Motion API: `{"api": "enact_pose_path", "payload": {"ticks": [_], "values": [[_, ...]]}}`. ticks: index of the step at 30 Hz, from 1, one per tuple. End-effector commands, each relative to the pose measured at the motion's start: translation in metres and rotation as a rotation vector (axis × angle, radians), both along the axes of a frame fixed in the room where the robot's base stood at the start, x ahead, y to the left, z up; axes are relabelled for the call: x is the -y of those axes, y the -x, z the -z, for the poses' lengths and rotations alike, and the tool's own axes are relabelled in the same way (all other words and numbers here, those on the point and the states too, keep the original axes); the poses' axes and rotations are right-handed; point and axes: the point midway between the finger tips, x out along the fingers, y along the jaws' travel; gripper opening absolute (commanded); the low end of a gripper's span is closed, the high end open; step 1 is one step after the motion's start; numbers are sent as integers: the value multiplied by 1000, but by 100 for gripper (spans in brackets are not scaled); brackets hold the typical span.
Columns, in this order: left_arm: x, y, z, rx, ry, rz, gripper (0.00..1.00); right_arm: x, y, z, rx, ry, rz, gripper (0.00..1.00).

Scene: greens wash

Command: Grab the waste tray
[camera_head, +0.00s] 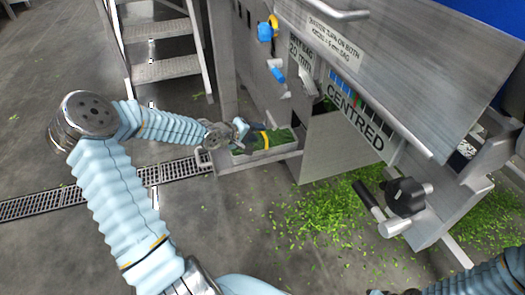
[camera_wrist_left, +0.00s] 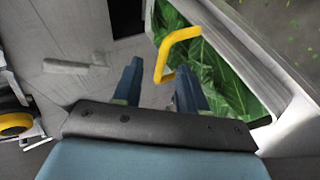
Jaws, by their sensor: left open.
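The waste tray (camera_head: 262,159) is a shallow metal tray with green leaves in it, low at the machine's left end in the head view. A yellow handle (camera_head: 265,140) stands up from it. In the left wrist view the tray's pale rim (camera_wrist_left: 268,72) runs down the right side, and the yellow handle (camera_wrist_left: 180,38) shows just beyond the fingers. My left gripper (camera_head: 256,126) is over the tray, close to the handle. In the wrist view its two fingers (camera_wrist_left: 158,84) are apart, with the handle's near end between them in the picture; contact cannot be told.
The metal machine (camera_head: 330,75) with labels fills the right. A black knob and lever (camera_head: 405,197) stick out at its front. Green scraps (camera_head: 335,215) litter the floor. Metal steps (camera_head: 160,70) stand behind my left arm; a floor drain (camera_head: 40,204) runs at left.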

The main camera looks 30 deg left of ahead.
Motion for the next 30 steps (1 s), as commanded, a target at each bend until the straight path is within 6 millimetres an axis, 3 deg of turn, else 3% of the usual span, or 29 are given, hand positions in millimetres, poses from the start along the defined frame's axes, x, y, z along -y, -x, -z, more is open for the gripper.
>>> {"api": "enact_pose_path", "payload": {"ticks": [15, 23, 25, 30], "values": [[13, -52, 37, 0, 0, 1, 42, 4, -1, 30, 1, 4, 7, 0], [14, -56, 38, -2, 0, 0, 42, 3, -1, 29, 0, 3, 7, 0], [14, -56, 38, -1, 0, 1, 35, 3, -1, 29, 0, 3, 7, 0], [14, -56, 38, -2, 0, 0, 9, 3, -1, 29, 1, 3, 6, 0]]}}
